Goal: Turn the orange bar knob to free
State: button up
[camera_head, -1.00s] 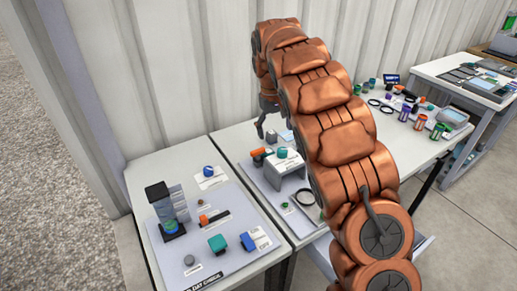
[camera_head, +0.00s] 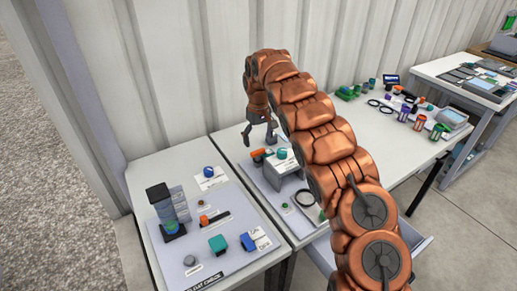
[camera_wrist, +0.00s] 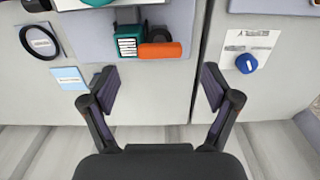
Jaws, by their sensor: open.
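An orange bar (camera_wrist: 160,50) lies across a dark round base in the wrist view, beside a teal block with a white printed label (camera_wrist: 128,42). I take it for the orange bar (camera_head: 259,152) on the middle table's panel in the head view. My gripper (camera_wrist: 160,84) is open and empty, its two fingers spread apart on the wall side of the bar, not touching it. In the head view my gripper (camera_head: 259,136) hangs just behind the bar. The bar's setting marks cannot be read.
A blue knob on a label (camera_wrist: 247,63) sits right in the wrist view, and a black ring (camera_wrist: 39,42) lies left. The corrugated wall (camera_head: 190,70) stands behind the tables.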

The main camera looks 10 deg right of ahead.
aim_at(258, 151)
jog(key=shift+f+p, duration=0.75)
jog(key=shift+f, duration=2)
jog(key=c, duration=1.1)
